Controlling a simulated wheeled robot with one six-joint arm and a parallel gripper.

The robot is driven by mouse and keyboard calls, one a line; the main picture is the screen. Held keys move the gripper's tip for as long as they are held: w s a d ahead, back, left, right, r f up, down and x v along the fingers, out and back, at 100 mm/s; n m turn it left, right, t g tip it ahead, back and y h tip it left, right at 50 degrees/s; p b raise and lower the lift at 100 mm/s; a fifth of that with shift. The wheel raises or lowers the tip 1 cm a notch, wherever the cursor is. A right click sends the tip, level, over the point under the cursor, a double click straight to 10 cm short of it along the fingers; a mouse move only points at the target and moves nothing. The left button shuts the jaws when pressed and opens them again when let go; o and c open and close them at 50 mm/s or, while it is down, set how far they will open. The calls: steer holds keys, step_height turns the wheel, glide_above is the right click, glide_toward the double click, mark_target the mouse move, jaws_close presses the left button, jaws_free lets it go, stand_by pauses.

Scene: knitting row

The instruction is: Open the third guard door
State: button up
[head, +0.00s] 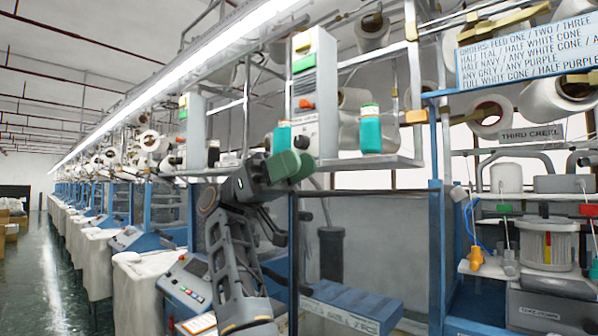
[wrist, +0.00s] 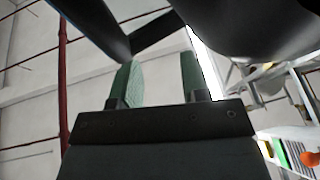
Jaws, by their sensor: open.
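My gripper (head: 290,165), with green fingers, is raised left of the panel's top edge, just below a control box, and apart from the panel. In the wrist view the gripper's fingers (wrist: 158,78) stand apart with nothing between them. The wrist view shows no door.
A shelf (head: 385,162) with teal bottles (head: 371,130) runs above the panel. A white control box (head: 313,95) hangs above my gripper. A "THIRD CREEL" sign (head: 531,134) is at right. A blue lettered box (head: 350,305) sits low by the panel. The left aisle floor (head: 50,280) is clear.

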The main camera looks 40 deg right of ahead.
steer(key=shift+s+a+r, duration=0.2)
steer(key=shift+s+r, duration=0.05)
steer(key=shift+s, duration=0.2)
steer(key=shift+s+a+r, duration=0.2)
steer(key=shift+s+r, duration=0.05)
steer(key=shift+s, duration=0.2)
